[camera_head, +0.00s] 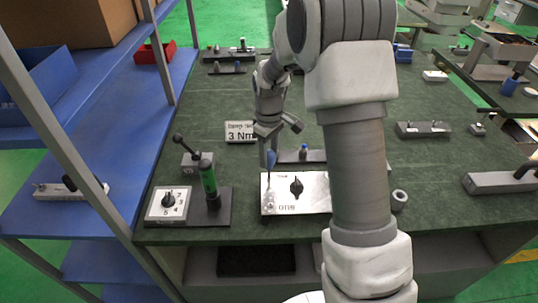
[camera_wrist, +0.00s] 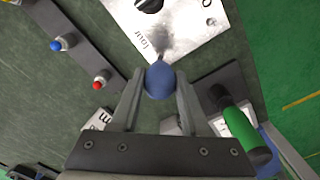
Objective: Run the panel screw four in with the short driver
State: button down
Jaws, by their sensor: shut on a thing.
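My gripper (camera_head: 268,150) is shut on the blue handle of the short driver (camera_head: 271,159), seen from behind the handle in the wrist view (camera_wrist: 160,82). The driver points down at the left part of the white panel (camera_head: 314,192), which has a black knob in its middle. Its shank ends near a small metallic spot at the panel's left front; I cannot tell whether the tip touches the screw there. In the wrist view the panel (camera_wrist: 195,30) shows the word "four" beside the shank. The screw itself is hidden behind the driver in that view.
A green-handled driver (camera_head: 209,180) stands in a dark base beside a numbered dial (camera_head: 168,203), left of the panel. A dark rail (camera_head: 317,156) with a blue-topped piece lies behind the panel. A "3 Nm" sign (camera_head: 240,131) stands behind left.

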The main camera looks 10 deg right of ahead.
jog(key=shift+m, duration=2.1)
